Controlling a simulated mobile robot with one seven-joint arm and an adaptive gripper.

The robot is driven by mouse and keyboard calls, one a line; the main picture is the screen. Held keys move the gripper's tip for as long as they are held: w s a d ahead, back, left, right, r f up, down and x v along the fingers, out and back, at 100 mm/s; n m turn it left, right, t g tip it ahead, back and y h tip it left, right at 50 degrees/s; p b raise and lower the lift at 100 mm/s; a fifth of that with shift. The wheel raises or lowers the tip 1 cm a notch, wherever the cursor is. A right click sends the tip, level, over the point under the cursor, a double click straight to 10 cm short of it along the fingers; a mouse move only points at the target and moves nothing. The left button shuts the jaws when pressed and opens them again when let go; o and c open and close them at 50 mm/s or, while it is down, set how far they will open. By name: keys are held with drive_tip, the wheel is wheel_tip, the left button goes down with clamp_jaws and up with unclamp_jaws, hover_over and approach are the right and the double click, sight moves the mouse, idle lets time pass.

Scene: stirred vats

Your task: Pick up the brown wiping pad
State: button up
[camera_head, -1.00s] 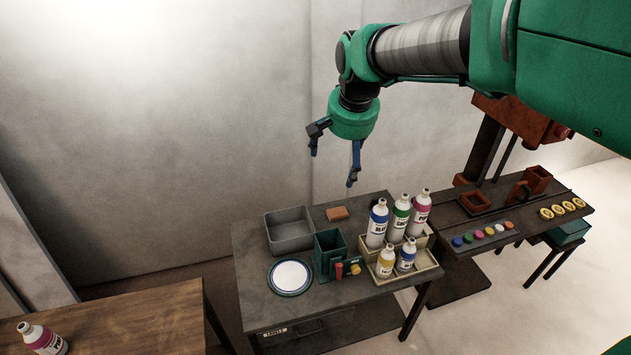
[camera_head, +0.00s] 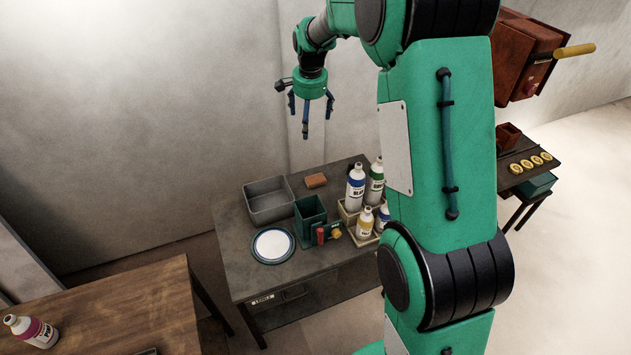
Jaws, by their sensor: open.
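The brown wiping pad (camera_head: 316,180) is a small reddish-brown block lying flat at the back of the dark table (camera_head: 232,262), just right of the grey bin. My gripper (camera_head: 306,132) hangs above the table's back part with its blue fingers pointing down. It is open and empty, well clear of the pad. In the picture it appears straight above the pad, a little to its left.
An empty grey bin (camera_head: 268,200) stands left of the pad. A green open box (camera_head: 310,214), a white round plate (camera_head: 273,245) and several bottles (camera_head: 355,186) stand nearby. A wooden table with a bottle (camera_head: 32,331) is at front left.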

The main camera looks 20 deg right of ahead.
drive_tip(key=w+d+f+m, duration=0.35)
drive_tip(key=w+f, duration=0.45)
drive_tip(key=f, duration=0.5)
drive_tip(key=m+g+p, duration=0.1)
drive_tip(key=m+g, duration=0.1)
drive_tip(key=m, duration=0.1)
hover_over(317, 181)
wheel_tip(317, 181, down, 16)
drive_tip(key=f, duration=0.1)
drive_tip(key=shift+d+r+n, duration=0.1)
drive_tip(key=shift+r+n, duration=0.1)
drive_tip(key=shift+n, duration=0.05)
drive_tip(key=shift+f, duration=0.1)
drive_tip(key=shift+f, duration=4.2)
drive_tip(key=shift+f, duration=0.15)
drive_tip(key=shift+f, duration=2.45)
drive_tip(key=shift+c, duration=0.2)
